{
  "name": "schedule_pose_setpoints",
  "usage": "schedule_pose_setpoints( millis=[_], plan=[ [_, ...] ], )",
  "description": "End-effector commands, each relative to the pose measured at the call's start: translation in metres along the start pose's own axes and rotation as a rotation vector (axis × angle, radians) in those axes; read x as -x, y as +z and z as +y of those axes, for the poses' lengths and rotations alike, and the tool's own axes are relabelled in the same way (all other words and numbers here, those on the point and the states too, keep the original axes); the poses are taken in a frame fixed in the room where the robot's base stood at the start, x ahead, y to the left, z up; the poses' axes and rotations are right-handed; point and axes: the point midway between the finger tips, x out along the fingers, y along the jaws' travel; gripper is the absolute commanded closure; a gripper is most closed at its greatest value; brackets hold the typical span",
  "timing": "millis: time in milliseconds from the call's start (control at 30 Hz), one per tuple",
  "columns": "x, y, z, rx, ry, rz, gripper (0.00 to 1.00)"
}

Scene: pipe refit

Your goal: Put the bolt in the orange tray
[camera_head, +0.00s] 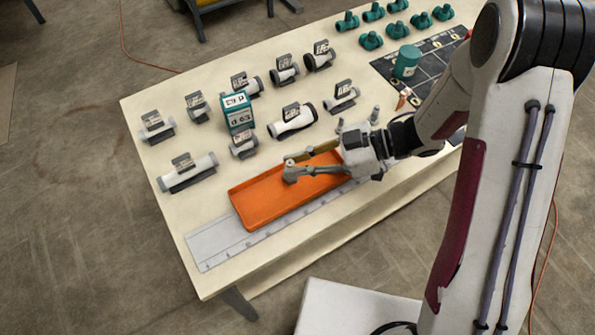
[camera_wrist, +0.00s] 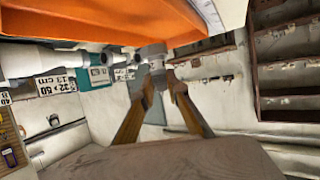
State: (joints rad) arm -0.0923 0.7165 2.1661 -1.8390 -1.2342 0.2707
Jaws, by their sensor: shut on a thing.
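The orange tray (camera_head: 258,202) lies on the near side of the table. It also fills the top left of the wrist view (camera_wrist: 110,15). My gripper (camera_head: 291,163) reaches in from the right, with its fingertips over the tray. In the wrist view my gripper (camera_wrist: 162,80) is shut on a small grey piece, which I take for the bolt (camera_wrist: 152,56). The fingers hide part of the bolt, and its outline is hard to make out. In the head view I cannot tell whether it touches the tray floor.
Several white and grey pipe pieces with labels stand behind the tray, around a teal box (camera_head: 237,112). Small grey upright pieces (camera_head: 375,114) stand behind my wrist. A grey ruled strip (camera_head: 222,240) runs along the front edge. A green cylinder (camera_head: 406,61) stands on a dark mat.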

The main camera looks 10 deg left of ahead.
Motion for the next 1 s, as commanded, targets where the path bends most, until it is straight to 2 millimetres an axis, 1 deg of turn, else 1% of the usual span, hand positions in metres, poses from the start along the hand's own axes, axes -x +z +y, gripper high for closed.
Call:
schedule_pose_setpoints(
  millis=[133,267,700,1000],
  plan=[
    [0.000,0.000,0.000,0.000,0.000,0.001,1.00],
    [-0.002,0.004,0.000,-0.001,0.000,0.001,1.00],
    [-0.015,0.036,0.000,-0.002,0.000,0.000,1.00],
    [-0.016,0.038,0.000,0.001,0.000,0.000,1.00]
  ],
)
